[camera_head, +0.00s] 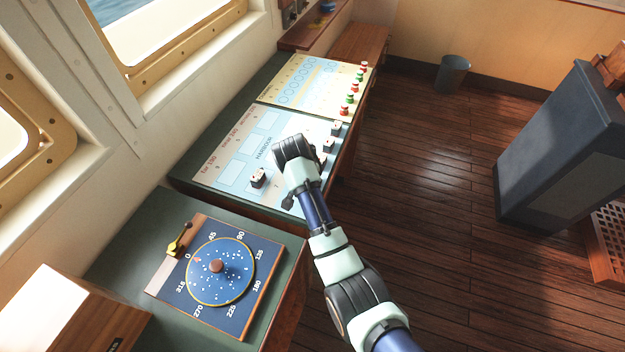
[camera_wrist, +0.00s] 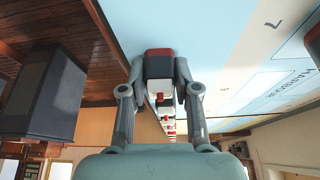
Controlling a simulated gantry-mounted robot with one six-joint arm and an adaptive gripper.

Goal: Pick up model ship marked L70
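My gripper (camera_head: 291,148) is low over the right part of the harbour chart in the head view. In the wrist view, my gripper (camera_wrist: 160,80) has its two fingers close on either side of a small block-like model ship (camera_wrist: 159,66) with a red band and dark hull. I cannot tell whether the fingers press on it; my gripper hides it in the head view. Other ships are one on the chart's left (camera_head: 258,177), and two by the right edge, a nearer one (camera_head: 328,146) and a farther one (camera_head: 337,128). No L70 mark is readable.
The harbour chart (camera_head: 232,160) lies on a green-topped console. A yellow chart (camera_head: 300,80) with several red and green pegs lies beyond it. A blue compass dial board (camera_head: 220,270) is nearer. A dark cabinet (camera_head: 560,150) stands right, across open floor.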

